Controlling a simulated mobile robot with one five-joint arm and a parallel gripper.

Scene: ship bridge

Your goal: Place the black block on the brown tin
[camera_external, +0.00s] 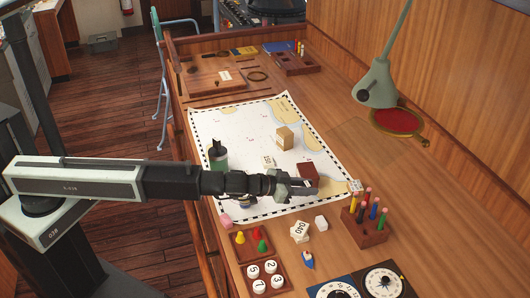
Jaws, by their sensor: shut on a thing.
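My gripper (304,185) reaches in from the left, low over the white chart on the desk. Its jaws are shut on a small dark piece, which I take for the black block; the dark fingers hide most of it. A reddish-brown box-like thing (307,171), which looks like the brown tin, shows just behind the jaws, partly covered by them. I cannot tell whether the held piece touches it. A tan block (285,137) stands farther back on the chart.
A dark green container (219,162) with a black top stands left on the chart (240,122). A white numbered tile (268,161) lies behind my gripper. A pen holder (365,224), a tray of coloured pawns (249,245) and a green lamp (377,83) stand around. The far chart is clear.

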